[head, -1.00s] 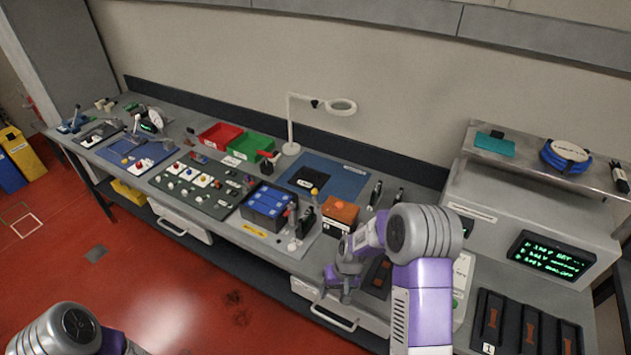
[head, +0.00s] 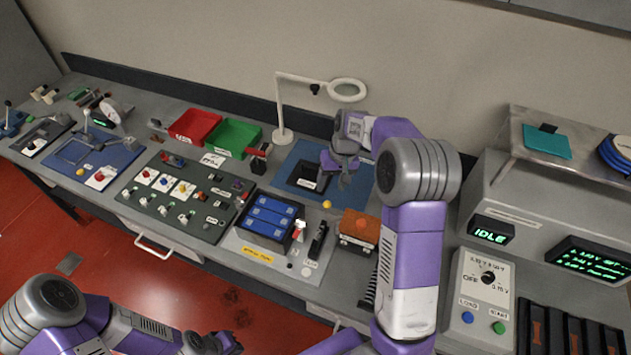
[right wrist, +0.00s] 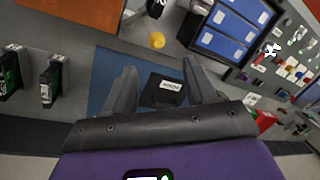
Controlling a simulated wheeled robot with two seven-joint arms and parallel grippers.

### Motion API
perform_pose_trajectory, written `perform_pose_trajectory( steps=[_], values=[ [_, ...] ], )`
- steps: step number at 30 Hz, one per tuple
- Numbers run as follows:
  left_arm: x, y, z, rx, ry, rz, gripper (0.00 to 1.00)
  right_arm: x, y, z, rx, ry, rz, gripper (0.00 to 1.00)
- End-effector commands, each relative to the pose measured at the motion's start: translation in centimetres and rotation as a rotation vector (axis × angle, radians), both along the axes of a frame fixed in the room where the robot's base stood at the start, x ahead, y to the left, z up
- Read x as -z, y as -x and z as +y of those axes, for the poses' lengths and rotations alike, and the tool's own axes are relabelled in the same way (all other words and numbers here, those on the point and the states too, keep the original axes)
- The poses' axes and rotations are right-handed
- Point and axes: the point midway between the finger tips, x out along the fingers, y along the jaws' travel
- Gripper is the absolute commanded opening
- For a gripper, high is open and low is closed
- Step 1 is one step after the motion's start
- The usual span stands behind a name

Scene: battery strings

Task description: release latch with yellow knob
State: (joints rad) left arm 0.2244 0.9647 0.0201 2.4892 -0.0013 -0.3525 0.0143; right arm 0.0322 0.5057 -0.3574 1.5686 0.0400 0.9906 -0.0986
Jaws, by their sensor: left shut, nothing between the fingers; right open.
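A yellow knob (head: 327,204) stands beside the tray of blue battery cells (head: 270,215), on its back right side. It also shows in the right wrist view (right wrist: 156,40), past the fingers. What it is fixed to is hard to make out; a dark upright lever-like part (head: 318,240) is close by. My right gripper (head: 345,182) is open and empty over the blue mat, behind the knob and apart from it. Its fingers (right wrist: 160,72) spread above a dark labelled block. My left gripper (head: 232,346) is shut and empty at the bottom edge, well in front of the bench.
An orange-topped box (head: 359,228) stands right of the knob. A magnifier lamp (head: 284,137) and red (head: 193,126) and green (head: 233,138) bins stand behind. A green control board (head: 180,197) lies left of the cells. The grey tester (head: 535,210) is at right.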

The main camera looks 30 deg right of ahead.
Motion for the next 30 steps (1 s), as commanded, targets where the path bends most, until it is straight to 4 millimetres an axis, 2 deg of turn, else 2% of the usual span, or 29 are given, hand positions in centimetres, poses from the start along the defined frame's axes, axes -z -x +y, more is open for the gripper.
perform_pose_trajectory(
  steps=[12, 18, 25, 30],
  values=[
    [-0.1, 0.1, 0.0, 0.000, 0.000, 0.002, 0.00, 5.9, -0.2, 1.1, 0.000, -0.001, 0.004, 0.56],
    [-0.1, 0.1, 0.0, 0.000, 0.000, 0.002, 0.00, 7.1, -0.2, 1.3, 0.001, 0.000, 0.001, 0.56],
    [-0.1, 0.1, 0.0, 0.000, 0.000, 0.002, 0.00, 7.2, -0.3, 1.3, 0.001, 0.000, 0.000, 0.56],
    [-0.1, 0.1, 0.0, 0.000, 0.000, 0.002, 0.00, 7.2, -0.3, 1.3, 0.001, 0.000, 0.000, 0.32]
  ],
)
